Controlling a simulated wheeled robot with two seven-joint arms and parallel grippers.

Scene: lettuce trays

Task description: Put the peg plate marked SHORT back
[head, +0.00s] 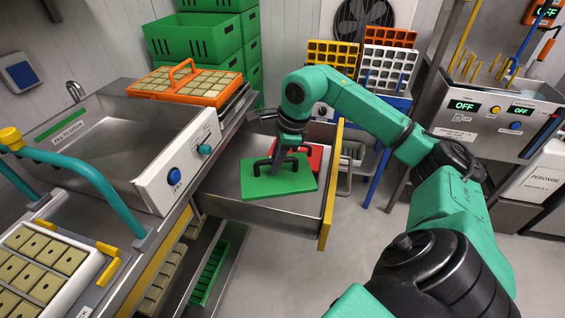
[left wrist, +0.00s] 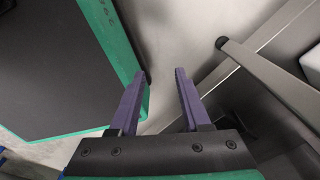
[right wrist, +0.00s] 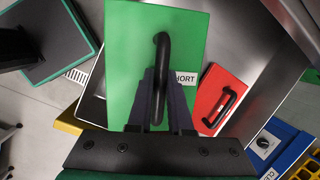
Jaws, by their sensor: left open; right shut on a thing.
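The green peg plate (head: 262,187) has a black bar handle. Its label, partly covered in the right wrist view (right wrist: 180,40), ends in "HORT". My right gripper (head: 286,156) is shut on the handle, and its fingers also show in the right wrist view (right wrist: 160,85). The plate is over the open steel drawer (head: 235,208); whether it touches the drawer floor I cannot tell. A red plate (head: 314,157) with a black handle lies in the drawer, partly hidden behind the green plate and gripper. My left gripper (left wrist: 161,80) is open and empty, away from the drawer.
The drawer has a yellow front (head: 331,190). A steel sink unit (head: 120,140) and an orange tray (head: 180,92) of tan blocks stand to its left. Green crates (head: 195,40) are stacked behind. A blue cart (head: 390,98) stands behind the drawer. Floor to the right is partly clear.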

